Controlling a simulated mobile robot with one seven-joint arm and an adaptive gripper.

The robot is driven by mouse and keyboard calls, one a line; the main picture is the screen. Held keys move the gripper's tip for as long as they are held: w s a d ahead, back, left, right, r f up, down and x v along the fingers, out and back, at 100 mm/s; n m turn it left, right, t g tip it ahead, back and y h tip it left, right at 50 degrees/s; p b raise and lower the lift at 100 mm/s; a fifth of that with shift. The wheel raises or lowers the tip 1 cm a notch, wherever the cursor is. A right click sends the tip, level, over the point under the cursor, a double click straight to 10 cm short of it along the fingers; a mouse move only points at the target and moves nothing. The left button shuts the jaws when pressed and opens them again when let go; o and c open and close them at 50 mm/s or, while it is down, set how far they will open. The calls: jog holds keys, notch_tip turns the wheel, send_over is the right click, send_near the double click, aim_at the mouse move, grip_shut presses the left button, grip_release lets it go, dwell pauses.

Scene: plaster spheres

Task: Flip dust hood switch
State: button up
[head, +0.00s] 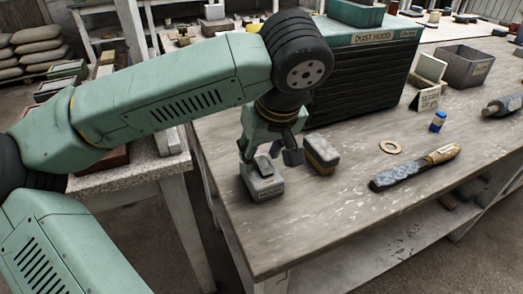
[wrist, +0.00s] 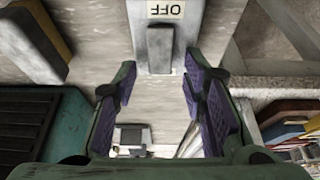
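The dust hood switch (head: 262,183) is a small grey box with a dark raised rocker on top. It sits near the left front edge of the workbench. In the wrist view the switch (wrist: 182,52) is at the top centre, with an upside-down OFF label beside its dark rocker. My gripper (head: 270,153) is just above and behind the box in the head view, pointing down. Its two purple-padded fingers are apart with nothing between them; the gripper (wrist: 159,78) also shows open in the wrist view. Contact with the switch cannot be told.
The dark slatted dust hood (head: 362,85), labelled DUST HOOD, stands behind my gripper. A yellow-and-grey block (head: 321,155) is close on the right. The front bench (head: 300,225) is bare.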

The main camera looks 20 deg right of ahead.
jog(key=v, duration=1.2)
